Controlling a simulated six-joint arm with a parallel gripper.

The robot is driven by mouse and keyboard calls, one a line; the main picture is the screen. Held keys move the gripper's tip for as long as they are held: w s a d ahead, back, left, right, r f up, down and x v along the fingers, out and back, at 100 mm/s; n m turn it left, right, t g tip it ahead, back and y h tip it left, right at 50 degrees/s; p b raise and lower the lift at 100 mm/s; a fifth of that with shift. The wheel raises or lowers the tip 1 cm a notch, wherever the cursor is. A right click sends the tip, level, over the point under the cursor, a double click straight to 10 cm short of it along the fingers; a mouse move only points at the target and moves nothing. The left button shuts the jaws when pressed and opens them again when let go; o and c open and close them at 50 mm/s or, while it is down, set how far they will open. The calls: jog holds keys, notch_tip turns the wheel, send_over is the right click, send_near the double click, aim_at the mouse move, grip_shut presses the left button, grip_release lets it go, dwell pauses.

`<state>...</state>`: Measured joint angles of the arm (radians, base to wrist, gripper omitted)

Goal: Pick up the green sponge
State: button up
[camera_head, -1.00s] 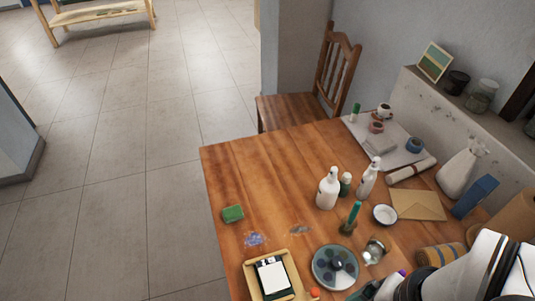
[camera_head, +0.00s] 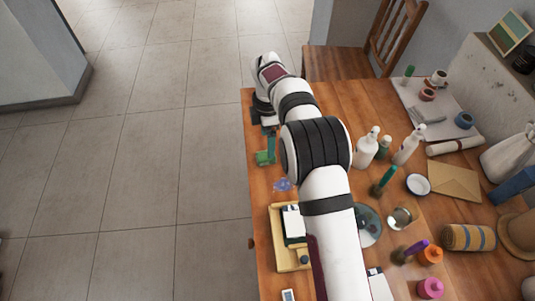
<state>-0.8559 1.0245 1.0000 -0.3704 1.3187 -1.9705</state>
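The green sponge (camera_head: 264,158) lies near the left edge of the wooden table. My gripper (camera_head: 268,129) is at the end of my white arm, just beyond the sponge and close to it. The gripper is small and dark in this view, and its fingers are not clear. I cannot tell whether it touches the sponge or how wide it is open.
My arm crosses above the wooden table (camera_head: 340,107). Left of the sponge is the table edge. White bottles (camera_head: 366,148) stand to the right. A wooden chair (camera_head: 395,40) is behind.

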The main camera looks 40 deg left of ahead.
aim_at(266, 155)
jog(key=f, duration=0.6)
jog(key=shift+s+f, duration=0.15)
jog(key=shift+s, duration=0.2)
grip_shut()
